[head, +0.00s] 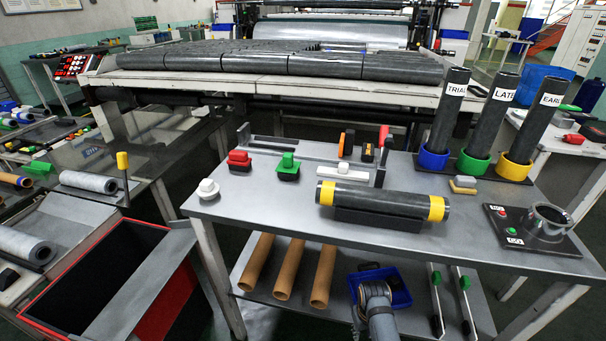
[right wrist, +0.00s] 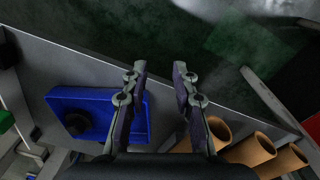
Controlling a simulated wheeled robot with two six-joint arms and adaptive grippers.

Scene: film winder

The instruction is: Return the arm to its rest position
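My right arm comes in from the bottom of the head view, and its gripper (head: 375,292) is low in front of the grey table, overlapping the blue bin (head: 398,288) on the lower shelf. In the right wrist view my right gripper (right wrist: 160,85) is open, with its two fingers apart and nothing between them. The blue bin (right wrist: 85,115) is beside the left finger there, and the cardboard tubes (right wrist: 250,148) are beyond the right finger. Whether the gripper touches the bin cannot be told. My left gripper is in neither view.
The tabletop (head: 260,205) holds a dark roll with yellow bands (head: 385,200), coloured stamps (head: 288,167) and labelled rolls in cups (head: 490,125). Two slim bars (head: 465,300) lean at the shelf's right. A red-edged bin (head: 95,275) stands at left. Floor shows beyond my fingers in the wrist view.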

